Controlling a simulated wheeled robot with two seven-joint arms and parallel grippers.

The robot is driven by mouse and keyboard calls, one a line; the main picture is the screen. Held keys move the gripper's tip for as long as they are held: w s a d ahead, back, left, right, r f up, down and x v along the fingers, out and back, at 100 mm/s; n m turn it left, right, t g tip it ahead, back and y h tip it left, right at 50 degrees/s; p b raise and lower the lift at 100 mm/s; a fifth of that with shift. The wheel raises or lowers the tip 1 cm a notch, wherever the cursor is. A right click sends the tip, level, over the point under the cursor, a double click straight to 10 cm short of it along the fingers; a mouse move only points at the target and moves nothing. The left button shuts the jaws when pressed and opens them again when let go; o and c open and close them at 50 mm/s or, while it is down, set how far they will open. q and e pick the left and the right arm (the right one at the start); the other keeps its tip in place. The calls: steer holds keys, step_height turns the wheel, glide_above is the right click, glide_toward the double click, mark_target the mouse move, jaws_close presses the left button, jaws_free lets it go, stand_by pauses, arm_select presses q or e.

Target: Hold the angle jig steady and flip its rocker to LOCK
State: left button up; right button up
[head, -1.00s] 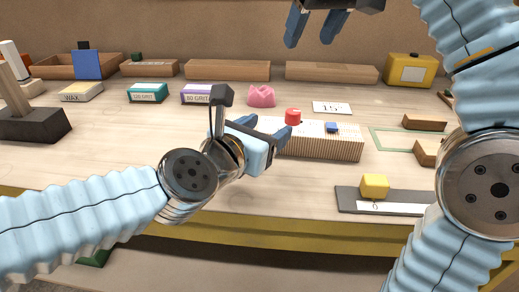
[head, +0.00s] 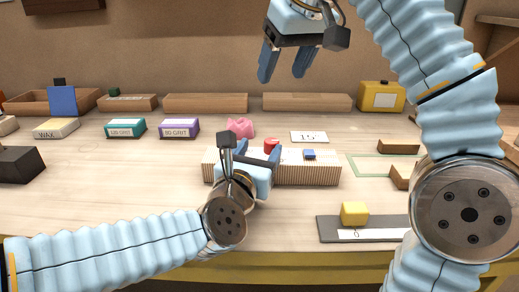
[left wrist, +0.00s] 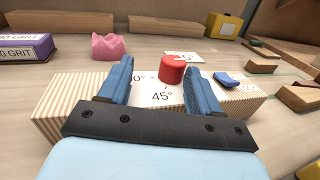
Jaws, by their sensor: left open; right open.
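The angle jig (head: 306,174) is a long block with striped sides and a pale top, lying on the bench; it also shows in the left wrist view (left wrist: 62,108). On its top are a red knob (left wrist: 172,69) and, to the right, a small blue rocker (left wrist: 229,78), also seen in the head view (head: 309,154). I cannot tell the rocker's setting. My left gripper (head: 257,150) is open at the jig's near side, its fingers over the top and pointing toward the knob. I cannot tell whether they touch. My right gripper (head: 282,77) is open, empty and high above the bench.
A 15° card (head: 310,136) and a pink object (head: 240,127) lie behind the jig. A yellow block (head: 354,213) sits on a grey plate (head: 330,229) at front right. Wooden pieces (head: 398,147) lie right. Trays (head: 205,103) line the back. The bench front left is clear.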

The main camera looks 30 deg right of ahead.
arm_select(q)
steer(key=shift+w+d, duration=0.45)
steer(key=shift+w, duration=0.05)
jaws_close()
arm_select(e)
steer(key=shift+s, duration=0.1)
steer(key=shift+c, duration=1.3)
steer(key=shift+s+d+f+m, duration=0.1)
steer(key=shift+s+m, duration=0.2)
steer(key=shift+s, duration=0.05)
steer(key=shift+c, duration=1.1)
steer(key=s+m+h, duration=0.1)
steer(key=s+f+m+h, duration=0.1)
steer(key=s+m, duration=0.1)
steer(key=s+d+m+h, duration=0.1)
steer(key=s, duration=0.1)
steer(key=shift+s+f+t, duration=0.25)
steer(key=shift+f+t, duration=0.05)
steer(key=shift+f, duration=0.1)
jaws_close()
steer(key=shift+s+f+m, duration=0.2)
steer(key=shift+s+m, duration=0.15)
steer(key=shift+m, duration=0.15)
steer(key=shift+d, duration=0.1)
